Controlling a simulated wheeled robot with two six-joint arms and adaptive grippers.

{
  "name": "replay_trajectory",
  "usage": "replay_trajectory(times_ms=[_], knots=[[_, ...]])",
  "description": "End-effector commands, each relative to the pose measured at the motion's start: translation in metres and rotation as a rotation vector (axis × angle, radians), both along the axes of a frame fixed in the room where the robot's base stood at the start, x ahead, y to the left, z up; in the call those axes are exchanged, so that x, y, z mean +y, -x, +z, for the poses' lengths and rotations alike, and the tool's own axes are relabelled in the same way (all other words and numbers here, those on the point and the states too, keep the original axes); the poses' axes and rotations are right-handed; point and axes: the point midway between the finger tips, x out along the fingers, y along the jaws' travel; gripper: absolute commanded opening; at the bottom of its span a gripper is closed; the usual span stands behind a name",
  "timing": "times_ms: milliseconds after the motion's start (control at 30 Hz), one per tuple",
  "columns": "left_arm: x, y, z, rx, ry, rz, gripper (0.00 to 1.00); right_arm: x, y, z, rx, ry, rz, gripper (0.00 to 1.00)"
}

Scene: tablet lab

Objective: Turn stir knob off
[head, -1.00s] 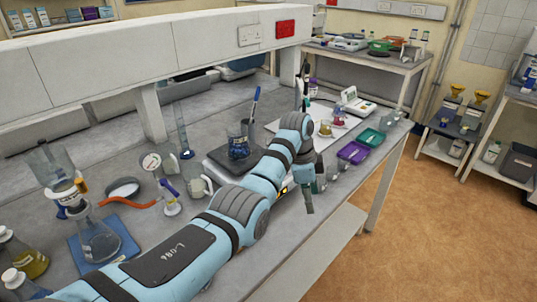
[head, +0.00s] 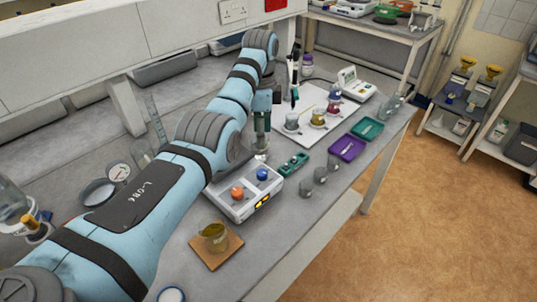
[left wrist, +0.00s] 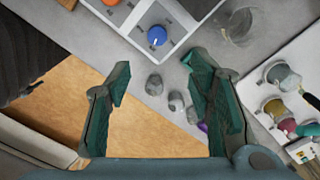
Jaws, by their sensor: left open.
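The stirrer unit (head: 233,206) is a white box with a grey panel near the table's front edge. It carries an orange knob (head: 237,192) and a blue knob (head: 262,174); I cannot read which one is for stirring. In the left wrist view the blue knob (left wrist: 157,36) is ahead of the fingertips, and the orange knob (left wrist: 110,3) is cut by the top edge. My left gripper (head: 262,148) is just behind the unit, pointing down. Its two teal fingers stand apart and empty in the left wrist view (left wrist: 158,68). My arm hides the unit's rear.
A beaker of brown liquid (head: 214,234) stands on a cork mat (head: 228,253) in front of the unit. The front strip of table is mostly clear.

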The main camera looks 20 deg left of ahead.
Motion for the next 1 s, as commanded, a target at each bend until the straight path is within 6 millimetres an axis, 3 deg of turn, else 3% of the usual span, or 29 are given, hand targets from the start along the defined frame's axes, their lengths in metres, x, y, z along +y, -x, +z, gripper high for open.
replay_trajectory(times_ms=[133, 233, 500, 633, 767, 1000], knots=[[0.002, 0.003, -0.005, 0.000, 0.000, 0.003, 0.48, 0.000, -0.003, 0.000, -0.005, 0.000, 0.000, 0.40], [0.006, 0.007, -0.021, 0.000, 0.000, 0.010, 0.48, 0.000, 0.000, 0.001, 0.000, 0.000, 0.000, 0.40], [0.009, 0.008, -0.101, 0.005, 0.001, 0.017, 0.48, 0.000, 0.017, -0.001, 0.027, 0.000, -0.001, 0.40], [0.007, 0.007, -0.131, 0.004, 0.000, 0.015, 0.48, 0.000, 0.017, -0.009, 0.027, 0.000, -0.001, 0.40], [0.006, 0.006, -0.145, 0.001, 0.000, 0.012, 0.48, 0.000, 0.007, -0.013, 0.012, 0.000, -0.001, 0.40], [0.006, 0.005, -0.145, -0.001, 0.000, 0.012, 0.48, 0.000, 0.000, -0.012, 0.000, 0.000, 0.000, 0.40]])
